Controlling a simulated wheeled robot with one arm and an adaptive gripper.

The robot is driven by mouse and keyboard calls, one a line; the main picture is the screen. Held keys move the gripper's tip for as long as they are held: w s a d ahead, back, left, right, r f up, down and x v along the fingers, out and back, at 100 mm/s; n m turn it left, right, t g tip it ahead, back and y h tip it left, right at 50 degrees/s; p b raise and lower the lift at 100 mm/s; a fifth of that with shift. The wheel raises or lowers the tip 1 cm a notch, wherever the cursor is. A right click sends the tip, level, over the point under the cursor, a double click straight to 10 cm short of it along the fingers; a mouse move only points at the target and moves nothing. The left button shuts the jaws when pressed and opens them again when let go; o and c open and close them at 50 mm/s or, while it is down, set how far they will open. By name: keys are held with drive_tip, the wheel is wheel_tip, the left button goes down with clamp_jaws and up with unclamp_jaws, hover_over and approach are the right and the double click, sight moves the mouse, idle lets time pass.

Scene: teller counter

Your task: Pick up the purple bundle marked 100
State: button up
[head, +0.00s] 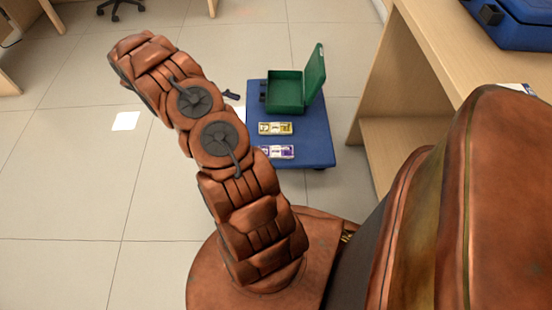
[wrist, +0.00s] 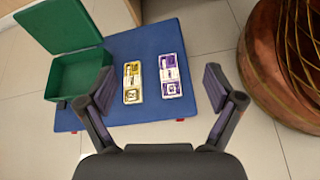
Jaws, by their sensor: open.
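The purple bundle (head: 277,151) lies flat on a low blue platform (head: 318,142), near its front edge and partly behind my arm in the head view. In the wrist view the purple bundle (wrist: 169,76) lies right of a yellow bundle (wrist: 133,82), apart from it. The marking on the purple bundle is too small to read. My gripper (wrist: 158,88) is open and empty in the wrist view, its fingers spread on either side of the two bundles and nearer the camera. In the head view a dark fingertip shows beyond my arm.
A green box (head: 286,93) with its lid open stands on the platform behind the yellow bundle. A wooden counter (head: 425,60) with a blue case (head: 515,22) stands to the right. Tiled floor to the left is clear apart from a white sheet-like patch (head: 125,121).

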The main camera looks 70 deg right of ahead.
drive_tip(key=n+g+b, duration=0.2)
drive_tip(key=b, duration=0.6)
approach(275, 151)
drive_tip(key=shift+s+d, duration=0.15)
drive_tip(key=shift+s, duration=0.75)
drive_tip(key=b+x, duration=0.1)
drive_tip(key=x, duration=0.1)
drive_tip(key=b+x, duration=0.1)
drive_tip(key=x, duration=0.1)
drive_tip(key=b+x, duration=0.1)
drive_tip(key=x, duration=0.1)
drive_tip(key=shift+s+d+f+b, duration=0.15)
drive_tip(key=shift+s+f+b, duration=0.05)
drive_tip(key=shift+f+b, duration=0.25)
drive_tip(key=shift+s+d+f+t, duration=0.1)
drive_tip(key=shift+s+d+t, duration=0.15)
drive_tip(key=shift+s, duration=0.2)
drive_tip(key=shift+c, duration=0.2)
drive_tip(key=c, duration=1.2)
drive_tip(key=shift+c, duration=0.2)
